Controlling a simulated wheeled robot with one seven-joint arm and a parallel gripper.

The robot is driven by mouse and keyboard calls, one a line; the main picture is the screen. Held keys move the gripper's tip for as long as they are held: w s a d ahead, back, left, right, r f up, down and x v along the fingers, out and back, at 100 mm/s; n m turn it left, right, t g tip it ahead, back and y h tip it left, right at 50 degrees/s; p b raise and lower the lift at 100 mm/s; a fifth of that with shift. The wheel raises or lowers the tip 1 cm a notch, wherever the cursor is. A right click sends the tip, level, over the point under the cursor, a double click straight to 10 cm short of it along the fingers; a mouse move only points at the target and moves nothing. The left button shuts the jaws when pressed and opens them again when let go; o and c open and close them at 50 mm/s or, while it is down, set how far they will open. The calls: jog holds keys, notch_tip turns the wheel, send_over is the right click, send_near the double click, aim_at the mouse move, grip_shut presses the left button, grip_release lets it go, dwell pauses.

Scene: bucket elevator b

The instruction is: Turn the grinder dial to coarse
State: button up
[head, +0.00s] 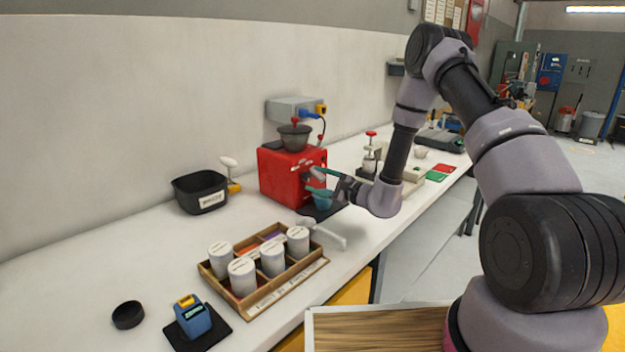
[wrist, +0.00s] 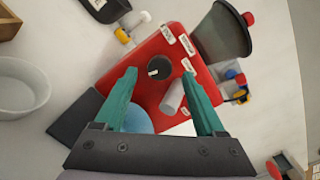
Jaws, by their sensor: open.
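The red grinder (head: 280,180) stands on the white counter against the wall, with a dark hopper (head: 294,138) on top. In the wrist view the grinder's red front (wrist: 146,90) fills the middle. Its round black dial (wrist: 159,67) bears a short white mark, and small white labels (wrist: 187,44) sit near it, too small to read surely. My gripper (wrist: 160,74) is open, its teal fingers on either side of the dial in the picture. I cannot tell whether they touch it. In the head view my gripper (head: 320,178) is at the grinder's front, and the dial is not clear there.
A wooden tray (head: 262,307) with white canisters, a black bin (head: 200,190) and a blue device (head: 193,318) stand left. The counter between bin and tray is clear.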

jog(key=shift+x, duration=1.15)
grip_shut()
